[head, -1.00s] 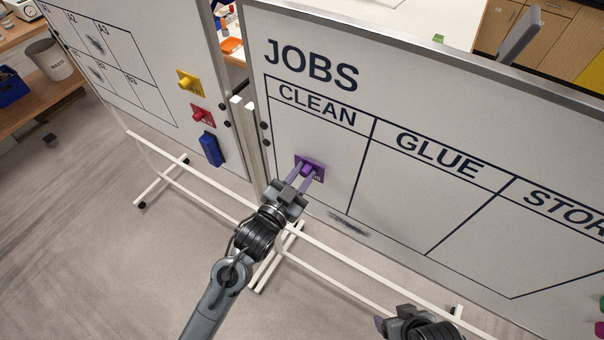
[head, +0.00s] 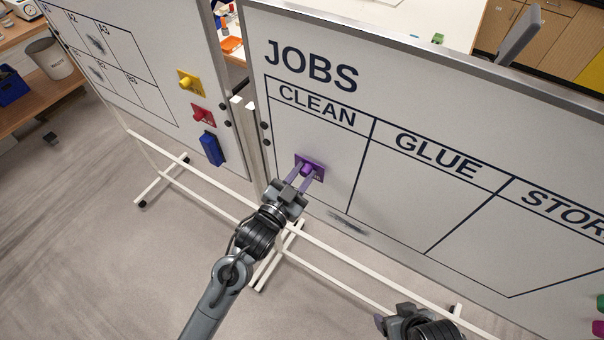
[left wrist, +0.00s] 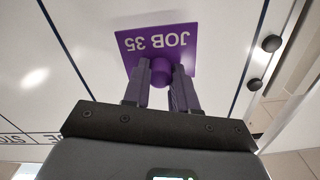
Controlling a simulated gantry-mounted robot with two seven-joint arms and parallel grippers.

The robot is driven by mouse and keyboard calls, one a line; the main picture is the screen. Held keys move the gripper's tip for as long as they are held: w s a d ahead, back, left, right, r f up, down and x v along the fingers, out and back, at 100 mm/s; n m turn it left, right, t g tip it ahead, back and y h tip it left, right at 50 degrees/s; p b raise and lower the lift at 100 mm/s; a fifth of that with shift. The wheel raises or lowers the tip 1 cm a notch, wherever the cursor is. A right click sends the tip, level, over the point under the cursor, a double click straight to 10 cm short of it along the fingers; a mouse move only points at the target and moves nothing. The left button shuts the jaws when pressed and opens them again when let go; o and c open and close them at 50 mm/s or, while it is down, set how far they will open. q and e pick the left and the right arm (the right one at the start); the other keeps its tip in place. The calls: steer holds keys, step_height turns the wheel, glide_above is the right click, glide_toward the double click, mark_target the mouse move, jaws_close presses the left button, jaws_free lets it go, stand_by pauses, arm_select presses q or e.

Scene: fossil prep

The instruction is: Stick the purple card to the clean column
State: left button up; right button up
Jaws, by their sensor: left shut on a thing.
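The purple card (head: 318,163) is at the CLEAN column (head: 335,140) of the JOBS board, inside the column's lines. In the left wrist view the card (left wrist: 184,42) reads "JOB 35" upside down and has a round purple knob (left wrist: 162,71). My left gripper (head: 303,178) is shut on that knob; its fingers (left wrist: 162,88) lie either side of it. The card looks flat against or very close to the board; I cannot tell whether it touches. My right gripper (head: 380,322) is at the bottom edge, only partly in view, away from the board's columns.
The GLUE column (head: 420,200) and STORE column (head: 550,240) look empty where visible. A dark smudge (head: 348,222) marks the board below the card. A second board at left holds a yellow card (head: 190,83), a red card (head: 203,115) and a blue eraser-like block (head: 211,149).

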mark_target(303, 174)
arm_select(q)
steer(key=shift+x, duration=0.8)
stand_by(0.9)
steer(key=o, duration=0.8)
steer(key=shift+o, duration=0.2)
steer(key=shift+s+a+r+p, duration=0.15)
steer(key=shift+s+a+p, duration=0.2)
steer(key=shift+s, duration=0.2)
steer(key=p+v, duration=0.2)
steer(key=v, duration=0.3)
steer(key=shift+s+a+p, duration=0.2)
steer(key=shift+s+p, duration=0.1)
steer(key=shift+p, duration=0.1)
